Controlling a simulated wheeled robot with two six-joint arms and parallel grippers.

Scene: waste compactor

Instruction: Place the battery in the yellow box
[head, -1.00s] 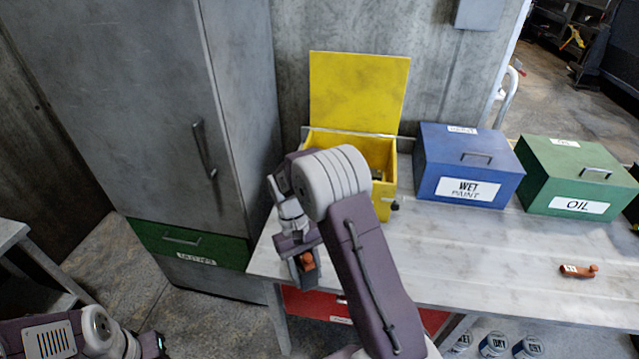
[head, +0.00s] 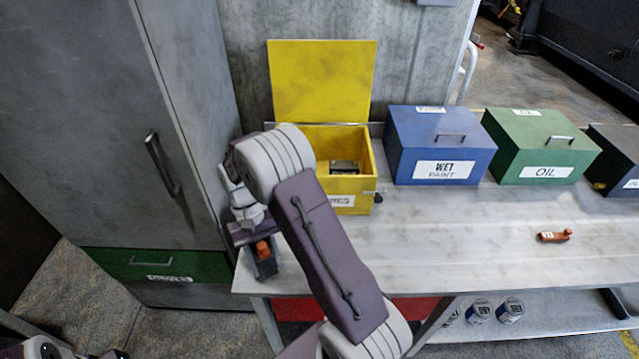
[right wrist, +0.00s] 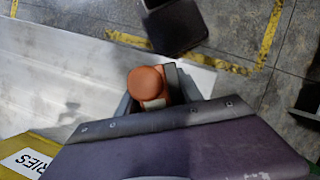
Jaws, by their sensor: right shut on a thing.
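The yellow box (head: 359,190) stands open on the workbench, its lid raised against the wall. A dark object (head: 345,167) lies inside it. My right gripper (head: 265,262) is shut on an orange-brown battery (head: 263,250), at the bench's front left edge, left of and in front of the box. In the right wrist view the battery (right wrist: 147,83) shows between the fingers, and a corner of the yellow box (right wrist: 22,150) with part of its label is at lower left. Only a bit of my left arm shows at the bottom left; its gripper is out of the picture.
A blue WET PAINT box (head: 440,150) and a green OIL box (head: 545,150) stand right of the yellow box. Another orange-brown item (head: 553,236) lies on the bench (head: 450,245). A grey cabinet (head: 110,120) stands at left. The bench's middle is clear.

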